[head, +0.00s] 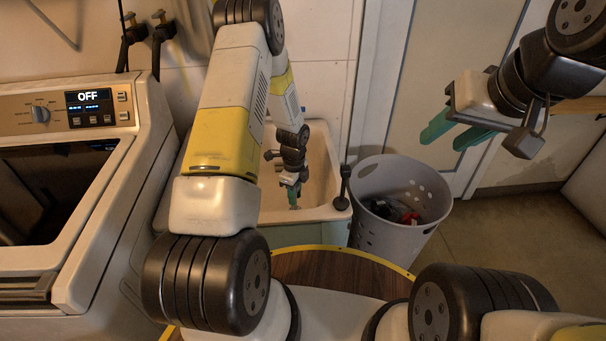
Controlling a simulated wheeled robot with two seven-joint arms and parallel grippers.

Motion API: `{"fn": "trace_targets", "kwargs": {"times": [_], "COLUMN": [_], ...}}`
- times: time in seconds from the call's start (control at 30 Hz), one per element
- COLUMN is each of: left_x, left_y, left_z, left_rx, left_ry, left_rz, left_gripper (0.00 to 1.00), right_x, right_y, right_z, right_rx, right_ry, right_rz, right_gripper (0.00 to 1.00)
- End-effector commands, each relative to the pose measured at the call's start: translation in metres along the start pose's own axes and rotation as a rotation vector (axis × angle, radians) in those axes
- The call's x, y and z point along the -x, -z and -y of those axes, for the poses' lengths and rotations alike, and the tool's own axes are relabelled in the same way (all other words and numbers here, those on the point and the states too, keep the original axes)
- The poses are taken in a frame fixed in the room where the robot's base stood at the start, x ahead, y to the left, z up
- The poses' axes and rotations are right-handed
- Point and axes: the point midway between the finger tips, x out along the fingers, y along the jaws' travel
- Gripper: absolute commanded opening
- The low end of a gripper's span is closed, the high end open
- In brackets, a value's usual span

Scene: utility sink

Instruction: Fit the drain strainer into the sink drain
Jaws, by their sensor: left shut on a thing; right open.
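The utility sink (325,160) is a beige basin at the middle of the head view, partly hidden behind my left arm. My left gripper (294,204) reaches down inside the basin, fingers pointing downward. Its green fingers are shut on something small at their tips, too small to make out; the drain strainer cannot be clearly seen. The drain is hidden or too small to tell. My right gripper (446,136) is open and empty, raised in the air at the upper right, with its two green fingers apart.
A grey laundry basket (397,228) with dark and red items stands right of the sink. A washing machine (90,115) with an OFF display stands on the left. A dark-headed rod (344,187) rises at the sink's right rim. Floor at the right is clear.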

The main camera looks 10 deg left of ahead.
Motion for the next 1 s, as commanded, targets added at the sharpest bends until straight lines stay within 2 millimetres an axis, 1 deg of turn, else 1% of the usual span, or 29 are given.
{"fn": "trace_targets", "kwargs": {"times": [0.27, 0.37, 0.8, 1.0], "left_x": [-0.001, -0.007, -0.047, -0.056], "left_y": [-0.002, -0.002, -0.002, -0.002], "left_z": [0.000, 0.000, -0.001, 0.000], "left_rx": [0.003, 0.003, 0.003, 0.004], "left_ry": [-0.001, -0.001, -0.002, 0.000], "left_rz": [0.000, 0.000, 0.000, 0.001], "left_gripper": [0.00, 0.00, 0.00, 0.00], "right_x": [0.000, 0.000, 0.000, 0.000], "right_y": [0.000, 0.000, 0.000, 0.000], "right_z": [0.000, 0.000, 0.000, 0.000], "right_rx": [0.000, 0.000, 0.000, 0.000], "right_ry": [0.000, 0.000, 0.000, 0.000], "right_rz": [0.000, 0.000, 0.000, 0.000], "right_gripper": [0.43, 0.43, 0.43, 0.43]}}
